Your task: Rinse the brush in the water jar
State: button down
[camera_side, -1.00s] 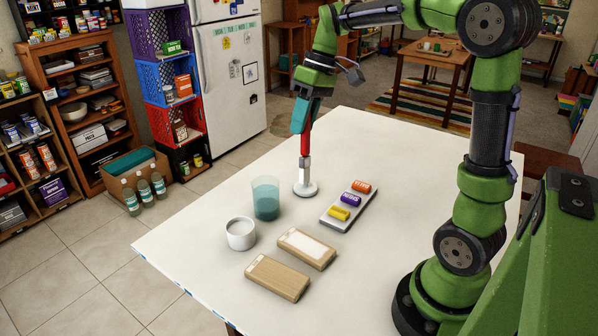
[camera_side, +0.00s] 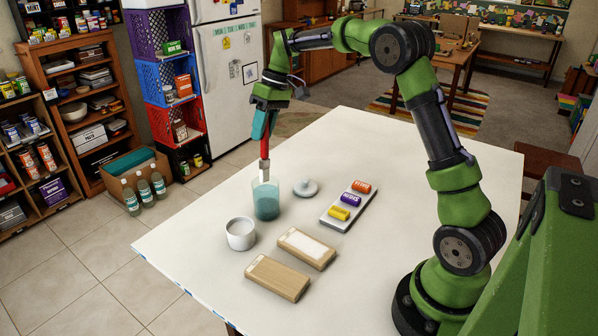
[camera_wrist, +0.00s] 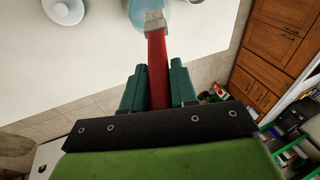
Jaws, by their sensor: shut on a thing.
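My gripper (camera_side: 264,128) is shut on a brush (camera_side: 264,150) with a red handle and holds it upright, tip down. The brush also shows in the wrist view (camera_wrist: 157,65), between the teal fingers (camera_wrist: 157,84). The water jar (camera_side: 266,203) is a clear glass with blue-green water. The brush's pale lower end is at the jar's mouth; I cannot tell how far inside it is. In the wrist view the jar (camera_wrist: 179,17) shows at the top edge behind the brush end.
A round grey-white stand (camera_side: 305,187) is right of the jar. A white cup (camera_side: 241,234) stands in front. A tray (camera_side: 335,222) holds orange, purple and yellow paint blocks. Two wooden blocks (camera_side: 277,279) (camera_side: 306,248), one white-topped, lie nearer. The table's right part is clear.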

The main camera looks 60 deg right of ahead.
aim_at(265, 154)
jog(key=shift+f, duration=3.7)
jog(key=shift+r, duration=3.6)
